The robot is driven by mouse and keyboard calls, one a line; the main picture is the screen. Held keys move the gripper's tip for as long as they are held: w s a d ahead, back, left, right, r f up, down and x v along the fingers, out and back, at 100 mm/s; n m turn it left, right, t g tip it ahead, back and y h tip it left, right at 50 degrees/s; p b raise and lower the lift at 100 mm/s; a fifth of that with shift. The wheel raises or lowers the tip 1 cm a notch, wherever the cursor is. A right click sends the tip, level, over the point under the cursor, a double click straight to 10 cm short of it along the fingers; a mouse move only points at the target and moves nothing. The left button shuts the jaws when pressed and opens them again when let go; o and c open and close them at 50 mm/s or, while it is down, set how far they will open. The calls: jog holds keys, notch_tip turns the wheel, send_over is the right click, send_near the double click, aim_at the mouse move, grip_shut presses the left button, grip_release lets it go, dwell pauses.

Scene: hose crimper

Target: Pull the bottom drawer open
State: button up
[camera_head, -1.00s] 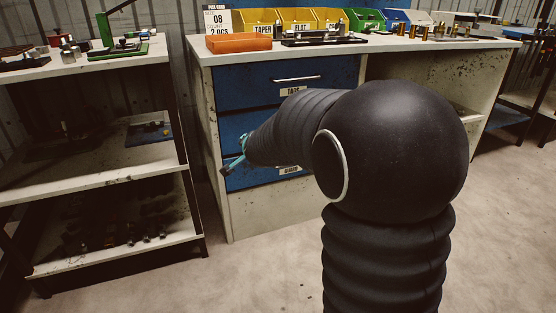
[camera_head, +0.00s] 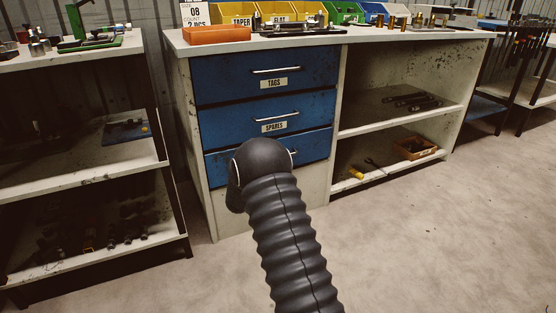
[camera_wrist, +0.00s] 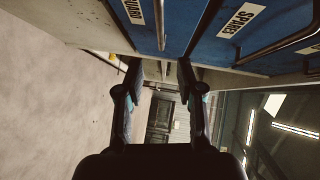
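The bottom drawer (camera_head: 314,145) is a blue front under the drawer labelled SPARES in the head view. In the wrist view the bottom drawer's front (camera_wrist: 145,12) shows at the top, with a partly cut-off label (camera_wrist: 132,11). Contact with the bar cannot be made out. The gripper is hidden in the head view.
The SPARES drawer (camera_head: 249,125) and TAGS drawer (camera_head: 266,76) sit above, with bar handles. Open shelves (camera_head: 385,128) stand to the right and a loaded rack (camera_head: 85,182) to the left. The floor (camera_head: 420,235) in front is clear.

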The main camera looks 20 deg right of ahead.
jog(key=x, duration=1.3)
jog(key=shift+w+d, duration=0.1)
grip_shut()
